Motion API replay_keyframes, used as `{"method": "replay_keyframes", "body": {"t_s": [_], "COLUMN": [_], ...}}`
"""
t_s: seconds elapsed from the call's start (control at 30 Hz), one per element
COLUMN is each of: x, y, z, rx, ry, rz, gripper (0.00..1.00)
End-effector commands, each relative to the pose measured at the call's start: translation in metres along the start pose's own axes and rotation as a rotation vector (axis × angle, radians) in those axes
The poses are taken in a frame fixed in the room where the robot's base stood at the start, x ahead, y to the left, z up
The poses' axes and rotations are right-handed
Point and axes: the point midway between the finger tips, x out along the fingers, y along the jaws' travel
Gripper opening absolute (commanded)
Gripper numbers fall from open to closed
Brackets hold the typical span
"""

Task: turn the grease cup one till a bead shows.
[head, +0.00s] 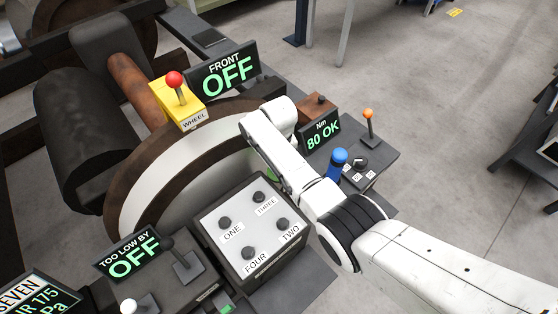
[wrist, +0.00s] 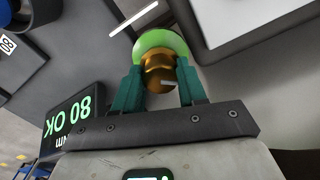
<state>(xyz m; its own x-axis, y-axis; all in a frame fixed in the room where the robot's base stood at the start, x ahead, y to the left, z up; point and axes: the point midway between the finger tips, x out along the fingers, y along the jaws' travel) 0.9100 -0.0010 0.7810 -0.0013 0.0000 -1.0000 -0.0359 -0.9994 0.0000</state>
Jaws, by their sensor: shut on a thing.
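In the wrist view my gripper (wrist: 157,72) has its two teal fingers closed on a brass, rounded cup (wrist: 158,78), which looks like the grease cup. A bright green round disc (wrist: 160,43) sits right behind the cup. A short pale mark shows on the cup's near face. I cannot make out a bead of grease, and no label shows on the cup. In the head view my white arm covers the gripper and the cup.
A panel with black knobs labelled ONE to FOUR (head: 207,212) stands left of my arm. The "80 OK" display (head: 320,130), a blue-topped post (head: 337,163) and an orange-knobbed lever (head: 369,122) are close by. A yellow WHEEL box (head: 178,103) stands further back.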

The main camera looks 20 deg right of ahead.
Motion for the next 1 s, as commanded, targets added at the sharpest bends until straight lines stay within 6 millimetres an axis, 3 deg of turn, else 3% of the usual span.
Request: {"method": "replay_keyframes", "body": {"t_s": [0.03, 0.07, 0.3, 0.67, 1.0], "x": [-0.002, -0.002, -0.001, -0.008, -0.067], "y": [0.0, 0.0, 0.0, 0.0, 0.0], "z": [-0.002, -0.002, -0.001, -0.001, -0.001], "rx": [-0.001, -0.001, -0.001, -0.001, -0.001], "ry": [0.004, 0.004, 0.002, 0.003, 0.005], "rz": [0.0, 0.0, 0.0, -0.001, -0.001], "gripper": [0.11, 0.43, 0.66, 0.67, 0.67]}}
